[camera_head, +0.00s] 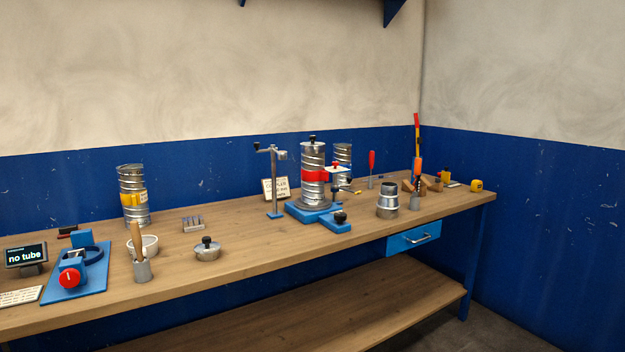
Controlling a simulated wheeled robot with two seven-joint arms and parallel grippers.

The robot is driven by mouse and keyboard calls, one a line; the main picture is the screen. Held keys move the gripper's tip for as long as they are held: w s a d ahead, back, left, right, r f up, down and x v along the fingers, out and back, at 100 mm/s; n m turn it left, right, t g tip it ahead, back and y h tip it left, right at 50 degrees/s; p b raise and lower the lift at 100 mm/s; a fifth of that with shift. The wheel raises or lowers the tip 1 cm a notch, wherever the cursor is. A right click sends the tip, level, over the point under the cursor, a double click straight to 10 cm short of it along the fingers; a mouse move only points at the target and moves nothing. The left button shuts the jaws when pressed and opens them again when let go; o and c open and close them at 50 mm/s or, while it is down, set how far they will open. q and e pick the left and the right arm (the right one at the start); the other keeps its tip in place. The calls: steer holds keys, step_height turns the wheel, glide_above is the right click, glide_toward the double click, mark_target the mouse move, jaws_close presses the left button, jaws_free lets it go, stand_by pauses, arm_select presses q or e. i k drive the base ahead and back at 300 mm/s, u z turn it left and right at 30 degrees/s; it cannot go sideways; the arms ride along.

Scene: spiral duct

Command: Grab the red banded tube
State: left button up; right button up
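The red banded tube (313,176) is a silvery spiral duct with a red band around its middle. It stands upright on a blue base (312,212) right of the middle of the workbench, with a dark knob on its top. A small white and red piece on a stand (335,168) partly overlaps its right side. Neither of my grippers shows in the head view.
The wooden workbench (240,262) runs along the wall. A yellow-banded tube (133,196) stands at the left. A metal post with an arm (273,180) stands left of the red banded tube, and another spiral tube (343,155) stands behind it. A metal reducer (388,200) is at the right.

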mark_target(314, 174)
steer(key=z, duration=0.8)
steer(key=i, duration=0.65)
steer(key=z, duration=0.45)
steer(key=i, duration=1.1)
steer(key=u, duration=0.45)
